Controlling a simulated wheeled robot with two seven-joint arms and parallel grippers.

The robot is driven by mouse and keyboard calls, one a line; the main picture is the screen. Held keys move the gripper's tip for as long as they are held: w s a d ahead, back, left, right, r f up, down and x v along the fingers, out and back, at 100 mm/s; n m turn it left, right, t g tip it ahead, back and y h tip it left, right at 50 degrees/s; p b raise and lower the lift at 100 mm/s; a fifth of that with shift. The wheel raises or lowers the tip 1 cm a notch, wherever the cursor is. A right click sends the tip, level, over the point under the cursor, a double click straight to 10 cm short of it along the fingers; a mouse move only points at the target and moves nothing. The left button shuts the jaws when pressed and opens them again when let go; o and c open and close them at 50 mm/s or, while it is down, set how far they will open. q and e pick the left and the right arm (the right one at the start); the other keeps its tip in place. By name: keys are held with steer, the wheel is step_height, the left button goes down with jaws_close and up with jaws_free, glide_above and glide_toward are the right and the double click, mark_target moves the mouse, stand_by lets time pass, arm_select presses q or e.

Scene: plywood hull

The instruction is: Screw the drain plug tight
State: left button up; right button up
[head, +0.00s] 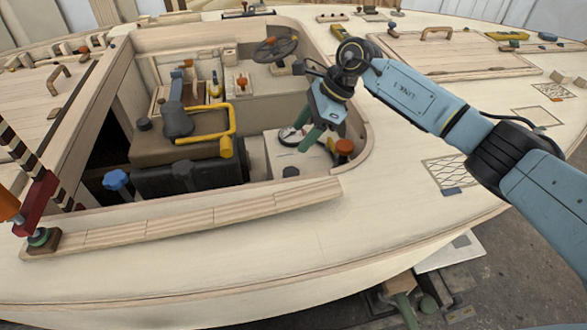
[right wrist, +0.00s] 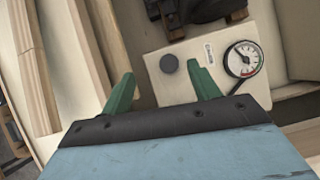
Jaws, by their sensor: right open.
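My right gripper (head: 307,136) is open over the hull's cockpit, its green fingers pointing down and nothing between them. In the right wrist view, my right gripper (right wrist: 162,76) has a dark round cap (right wrist: 168,64) in line with the gap between its fingers, beyond the tips. This cap, possibly the drain plug, sits on a pale box (right wrist: 208,85) beside a round pressure gauge (right wrist: 243,60). In the head view the dark cap (head: 291,172) is at the box's near edge. How tight it sits cannot be told. My left gripper is not in view.
An orange knob (head: 344,147) stands right of the gripper. A yellow bent handle (head: 232,125) and dark machinery (head: 190,178) lie left. The plywood coaming (head: 200,222) edges the cockpit in front. A clamp with an orange part (head: 9,205) stands far left.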

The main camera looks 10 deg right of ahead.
steer(key=d+h, duration=0.2)
steer(key=d, duration=0.1)
steer(key=b, duration=0.3)
glide_toward(293, 172)
steer(key=x, duration=0.6)
steer(key=shift+w+f, duration=0.15)
steer(key=shift+f, duration=0.15)
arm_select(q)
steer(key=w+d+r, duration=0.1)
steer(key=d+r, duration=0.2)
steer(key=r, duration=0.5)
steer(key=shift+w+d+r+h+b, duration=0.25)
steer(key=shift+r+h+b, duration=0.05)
arm_select(e)
steer(key=shift+a+f, duration=0.3)
steer(key=shift+f, duration=0.35)
steer(key=c, duration=1)
